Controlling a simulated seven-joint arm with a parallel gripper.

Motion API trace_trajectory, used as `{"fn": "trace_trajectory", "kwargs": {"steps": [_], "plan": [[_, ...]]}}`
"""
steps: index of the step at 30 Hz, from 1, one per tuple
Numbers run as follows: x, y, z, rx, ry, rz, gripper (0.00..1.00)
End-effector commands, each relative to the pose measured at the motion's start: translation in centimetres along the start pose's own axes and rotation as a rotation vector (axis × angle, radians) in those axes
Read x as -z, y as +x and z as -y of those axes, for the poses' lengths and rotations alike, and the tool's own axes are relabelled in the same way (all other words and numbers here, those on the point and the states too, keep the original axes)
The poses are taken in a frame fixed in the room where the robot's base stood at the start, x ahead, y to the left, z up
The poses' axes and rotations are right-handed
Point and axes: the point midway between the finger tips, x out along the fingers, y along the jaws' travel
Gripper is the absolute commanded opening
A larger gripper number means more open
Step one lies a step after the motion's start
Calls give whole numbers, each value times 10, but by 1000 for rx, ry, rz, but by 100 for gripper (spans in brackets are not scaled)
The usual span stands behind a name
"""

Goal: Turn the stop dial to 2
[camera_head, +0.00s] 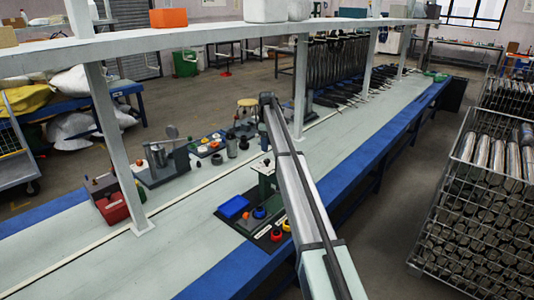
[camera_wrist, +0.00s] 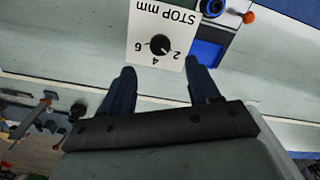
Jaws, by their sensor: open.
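In the wrist view, a white plate (camera_wrist: 142,30) reads "STOP mm" and appears upside down. The black round stop dial (camera_wrist: 159,44) is on it, with 2, 4 and 6 printed around it. The small pale mark on the dial is too small to read surely. My gripper (camera_wrist: 162,70) is open, its two dark blue fingers apart below the plate in the picture. The dial lies beyond the fingertips, roughly midway across the gap, and nothing is between the fingers.
A black base (camera_head: 229,221) on the bench carries a blue tray (camera_head: 232,207), a green post (camera_head: 264,186), and blue, red and yellow knobs close to my arm. A shelf post (camera_head: 115,160) stands to the left. The bench at front left is clear.

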Motion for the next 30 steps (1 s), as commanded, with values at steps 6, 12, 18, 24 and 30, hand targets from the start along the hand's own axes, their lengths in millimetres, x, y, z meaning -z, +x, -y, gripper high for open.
{"fn": "trace_trajectory", "kwargs": {"steps": [6, 12, 18, 24, 30], "plan": [[0, -37, -1, -1, 0, 0, 61], [0, -54, 0, 1, 0, 0, 61], [0, -58, 0, 1, 0, 1, 61], [0, -57, 0, 1, 0, 0, 61], [-27, -44, -6, 8, 30, 27, 61]]}}
